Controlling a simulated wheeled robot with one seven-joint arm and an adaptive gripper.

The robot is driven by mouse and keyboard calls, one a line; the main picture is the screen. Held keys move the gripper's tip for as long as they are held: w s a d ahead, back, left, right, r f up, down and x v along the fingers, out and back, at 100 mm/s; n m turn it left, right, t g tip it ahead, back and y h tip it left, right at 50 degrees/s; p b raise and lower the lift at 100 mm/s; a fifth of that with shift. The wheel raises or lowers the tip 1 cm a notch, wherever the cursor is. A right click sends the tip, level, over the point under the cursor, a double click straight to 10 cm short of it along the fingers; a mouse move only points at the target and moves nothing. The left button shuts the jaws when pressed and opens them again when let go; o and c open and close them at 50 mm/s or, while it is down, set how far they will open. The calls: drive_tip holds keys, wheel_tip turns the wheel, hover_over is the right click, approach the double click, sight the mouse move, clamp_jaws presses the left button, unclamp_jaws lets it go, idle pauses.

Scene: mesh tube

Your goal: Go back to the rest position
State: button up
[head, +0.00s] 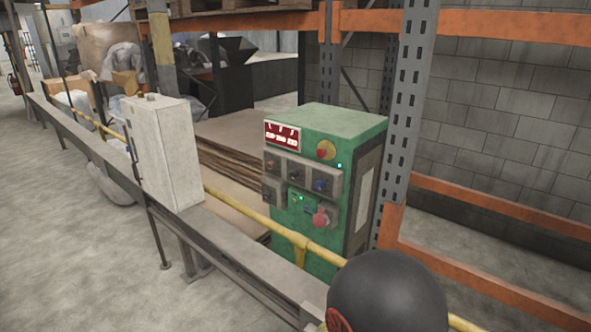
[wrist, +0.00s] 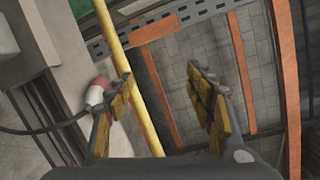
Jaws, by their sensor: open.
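My gripper (wrist: 162,78) shows in the wrist view with its two yellow-padded fingers spread wide apart and nothing between the pads. The left finger overlaps a yellow rail (wrist: 112,42) and the edge of a red and white plug-like part (wrist: 97,92) with a black cable. I cannot tell whether the finger touches either one. The fingers do not show in the head view.
A green control cabinet (head: 340,149) with knobs and a red button stands behind the yellow rail (head: 246,212). A pale box (head: 163,150) is left of it. Orange and grey racking (head: 402,105) and a block wall (head: 500,110) are at right. Concrete floor (head: 70,240) is clear at left.

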drive_tip(key=s+d+m+g+h, duration=0.5)
drive_tip(key=s+d+m+g, duration=0.4)
drive_tip(key=m, duration=0.5)
drive_tip(key=s+f+m+g+y, duration=0.1)
drive_tip(key=s+m+g+y, duration=0.35)
drive_tip(key=s+m, duration=0.85)
drive_tip(key=w+a+r+m+y, duration=0.2)
drive_tip(key=a+r+m+y, duration=0.45)
drive_tip(key=a+m, duration=0.55)
wheel_tip(320, 180, up, 11)
drive_tip(key=d+m+t+y, duration=0.1)
drive_tip(key=d+m+t, duration=0.1)
drive_tip(key=m+t, duration=0.2)
drive_tip(key=shift+w+d+m+y, duration=0.15)
drive_tip(key=shift+w+m+y, duration=0.25)
drive_tip(key=shift+m, duration=0.5)
